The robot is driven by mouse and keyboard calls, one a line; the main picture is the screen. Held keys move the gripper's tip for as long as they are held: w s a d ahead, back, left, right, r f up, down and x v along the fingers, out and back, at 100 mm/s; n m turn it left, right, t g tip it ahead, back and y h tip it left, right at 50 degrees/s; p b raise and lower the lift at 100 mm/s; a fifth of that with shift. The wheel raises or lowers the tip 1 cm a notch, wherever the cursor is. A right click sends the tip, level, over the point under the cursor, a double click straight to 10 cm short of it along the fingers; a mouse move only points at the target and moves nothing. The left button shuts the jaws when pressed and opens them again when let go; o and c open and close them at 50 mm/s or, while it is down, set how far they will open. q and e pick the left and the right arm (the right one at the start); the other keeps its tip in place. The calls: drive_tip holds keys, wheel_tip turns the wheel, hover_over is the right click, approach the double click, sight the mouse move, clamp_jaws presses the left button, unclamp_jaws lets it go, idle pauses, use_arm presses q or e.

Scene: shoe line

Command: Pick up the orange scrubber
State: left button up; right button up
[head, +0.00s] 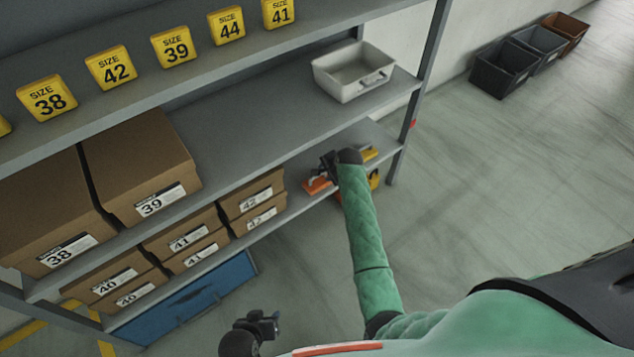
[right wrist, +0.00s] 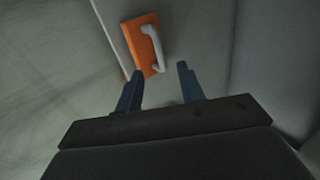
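The orange scrubber (right wrist: 135,45) has a flat orange block and a pale handle. In the right wrist view it lies near the edge of a grey shelf, just beyond my fingertips. In the head view the scrubber (head: 317,187) is on the lower shelf, partly hidden by my right gripper (head: 326,167). My right gripper (right wrist: 157,82) is open, with nothing between its two fingers; the scrubber is ahead of them and apart. My left gripper (head: 264,324) is low in the head view, away from the shelves; its finger opening is unclear.
Labelled shoe boxes (head: 140,165) fill the left of the shelves. A light grey bin (head: 352,72) stands on the middle shelf above my right arm. A yellow-orange item (head: 369,153) lies right of my right gripper. Dark crates (head: 505,67) stand by the wall. The floor at right is clear.

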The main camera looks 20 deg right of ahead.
hover_over(320, 183)
drive_tip(key=shift+w+f, duration=0.15)
drive_tip(key=shift+f, duration=2.65)
clamp_jaws()
